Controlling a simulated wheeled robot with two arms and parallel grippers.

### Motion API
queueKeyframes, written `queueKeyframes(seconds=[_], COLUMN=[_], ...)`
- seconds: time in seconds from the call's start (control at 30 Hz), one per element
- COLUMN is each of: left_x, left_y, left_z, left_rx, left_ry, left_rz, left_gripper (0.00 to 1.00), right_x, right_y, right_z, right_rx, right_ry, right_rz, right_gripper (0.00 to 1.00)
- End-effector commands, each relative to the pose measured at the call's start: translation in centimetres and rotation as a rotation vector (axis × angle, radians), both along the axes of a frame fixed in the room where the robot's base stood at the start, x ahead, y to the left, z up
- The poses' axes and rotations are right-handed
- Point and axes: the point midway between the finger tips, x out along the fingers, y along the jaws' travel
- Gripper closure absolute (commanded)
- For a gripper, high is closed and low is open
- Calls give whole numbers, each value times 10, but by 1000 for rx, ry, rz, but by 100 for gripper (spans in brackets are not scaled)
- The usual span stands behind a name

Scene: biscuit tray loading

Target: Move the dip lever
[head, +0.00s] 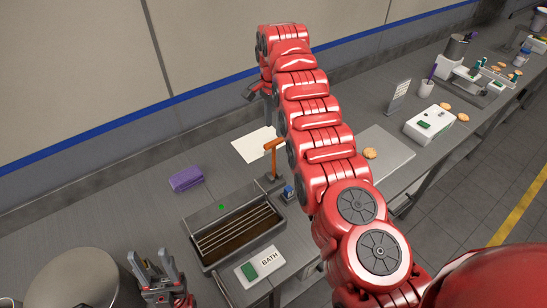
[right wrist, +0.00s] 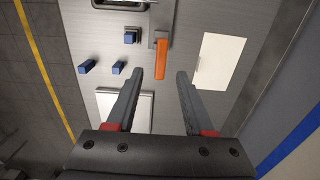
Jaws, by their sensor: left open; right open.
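In the head view my right gripper (head: 262,90) is beyond the lever, partly hidden by my arm. My left gripper (head: 151,259) is open and empty in front of the bath's left side. A wire rack (head: 238,228) lies in the bath.
A BATH box with a green button (head: 250,266) is in front of the bath. A purple block (head: 186,179) and a white sheet (head: 254,146) lie behind. A big round pot (head: 72,280) is at lower left. A tray with a biscuit (head: 392,152) is to the right.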

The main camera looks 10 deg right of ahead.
Motion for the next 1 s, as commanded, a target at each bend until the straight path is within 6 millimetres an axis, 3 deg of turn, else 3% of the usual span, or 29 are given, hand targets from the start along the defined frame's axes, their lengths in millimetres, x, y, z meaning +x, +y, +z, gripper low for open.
queueKeyframes(seconds=[0.1,0.4,0.5,0.93,1.0], left_x=[0,0,0,0,0], left_y=[0,0,0,0,0], left_z=[-6,4,-2,-3,-3], left_rx=[0,0,0,0,0], left_ry=[0,0,0,0,0], left_rz=[0,0,0,0,0], left_gripper=[50,50,50,50,50], right_x=[0,0,0,1,1], right_y=[0,-1,0,0,0], right_z=[-30,-89,-105,-115,-115], right_rx=[0,0,0,0,0], right_ry=[1,-1,1,-4,-4], right_rz=[0,0,0,1,1], right_gripper=[48,48,48,48,58])
